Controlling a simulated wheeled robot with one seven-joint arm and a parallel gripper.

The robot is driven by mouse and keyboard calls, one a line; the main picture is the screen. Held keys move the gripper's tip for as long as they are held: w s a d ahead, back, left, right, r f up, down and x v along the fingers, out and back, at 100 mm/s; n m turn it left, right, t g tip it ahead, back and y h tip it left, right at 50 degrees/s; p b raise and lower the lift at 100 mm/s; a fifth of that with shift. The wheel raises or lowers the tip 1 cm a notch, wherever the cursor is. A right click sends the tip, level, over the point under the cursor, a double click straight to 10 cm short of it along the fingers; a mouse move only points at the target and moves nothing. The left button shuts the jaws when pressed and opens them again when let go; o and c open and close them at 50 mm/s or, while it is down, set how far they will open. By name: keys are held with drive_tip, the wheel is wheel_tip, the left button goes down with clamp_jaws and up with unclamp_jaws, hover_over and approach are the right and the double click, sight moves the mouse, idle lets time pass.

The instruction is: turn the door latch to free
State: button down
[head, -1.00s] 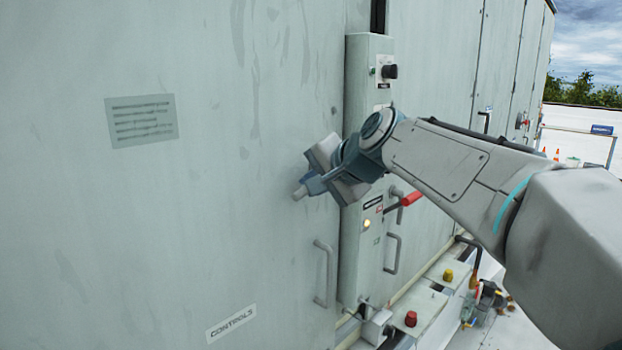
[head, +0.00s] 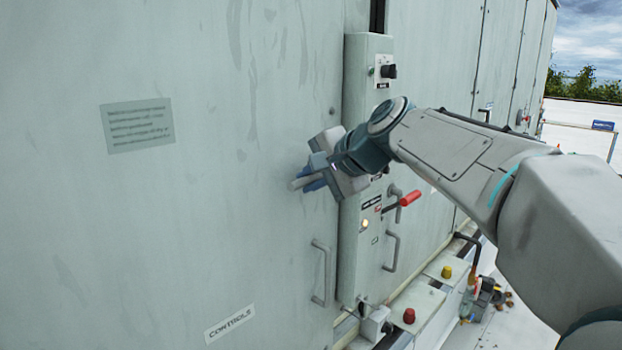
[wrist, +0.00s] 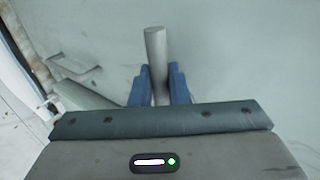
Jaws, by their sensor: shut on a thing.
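The door latch (head: 300,183) is a grey bar on the large pale panel door (head: 230,200). My gripper (head: 313,181) is at the latch, with its blue fingers on either side of it. In the wrist view the latch (wrist: 155,45) runs up between the fingers of my gripper (wrist: 158,86), which are shut on it. Its free end sticks out past the fingertips. In the head view the latch points left and slightly down. Its pivot is hidden behind my gripper.
A control column (head: 362,250) with a black knob (head: 388,71) and a red-handled lever (head: 410,197) stands right of the door. A door handle (head: 322,275) is below my gripper. Red (head: 409,316) and yellow (head: 446,272) caps sit on a low ledge.

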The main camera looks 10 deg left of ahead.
drive_tip(key=c, duration=1.5)
unclamp_jaws()
drive_tip(key=shift+d, duration=0.1)
drive_tip(key=b+v, duration=0.2)
drive_tip(key=v, duration=1.1)
drive_tip(key=shift+s+d+r, duration=0.2)
